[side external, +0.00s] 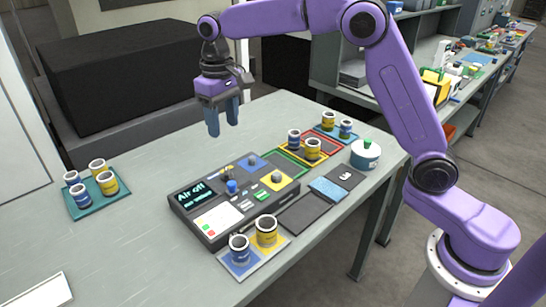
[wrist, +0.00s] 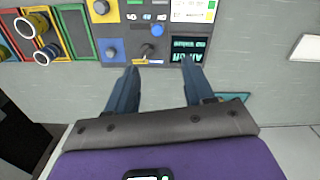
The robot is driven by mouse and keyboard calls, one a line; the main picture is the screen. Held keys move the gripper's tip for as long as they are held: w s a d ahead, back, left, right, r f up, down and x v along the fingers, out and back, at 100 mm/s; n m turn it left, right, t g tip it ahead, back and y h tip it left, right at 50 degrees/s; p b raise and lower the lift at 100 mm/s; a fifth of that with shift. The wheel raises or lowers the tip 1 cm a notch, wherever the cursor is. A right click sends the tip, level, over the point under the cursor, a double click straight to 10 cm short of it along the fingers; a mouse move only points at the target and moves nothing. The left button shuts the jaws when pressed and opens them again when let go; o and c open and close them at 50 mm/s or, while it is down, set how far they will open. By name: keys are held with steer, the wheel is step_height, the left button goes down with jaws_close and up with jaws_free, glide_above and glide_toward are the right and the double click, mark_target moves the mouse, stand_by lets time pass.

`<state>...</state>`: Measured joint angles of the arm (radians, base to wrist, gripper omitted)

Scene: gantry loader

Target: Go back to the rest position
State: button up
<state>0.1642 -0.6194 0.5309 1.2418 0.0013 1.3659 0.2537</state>
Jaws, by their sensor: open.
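My gripper (side external: 224,130) hangs from the purple arm above the table, behind the control box, with its blue fingers pointing down. In the wrist view my gripper (wrist: 160,68) has its fingers apart and nothing between them. The dark control box (side external: 222,236) stands on the table in front of and below the gripper. Its screen (side external: 193,195) seems to read "Air off", with small text under it. The box also shows in the wrist view (wrist: 150,45), just beyond the fingertips, with a small lever, a blue knob and coloured buttons. The fingers appear clear of it.
A teal tray (side external: 80,212) with blue and yellow cups is at left. A blue-and-yellow tray (side external: 240,272) with two cups is in front. The table's back left is clear.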

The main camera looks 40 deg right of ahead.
steer(key=s+d+f+n, duration=0.2)
steer(key=s+d+n, duration=0.1)
steer(key=s, duration=0.9)
steer(key=s+d+f+n, duration=0.2)
steer(key=s+d, duration=0.3)
steer(key=s, duration=0.7)
steer(key=s+d+f+n, duration=0.2)
steer(key=s+d+n, duration=0.2)
steer(key=s, duration=0.8)
steer(key=shift+s+n, duration=0.2)
steer(key=shift+n, duration=0.4)
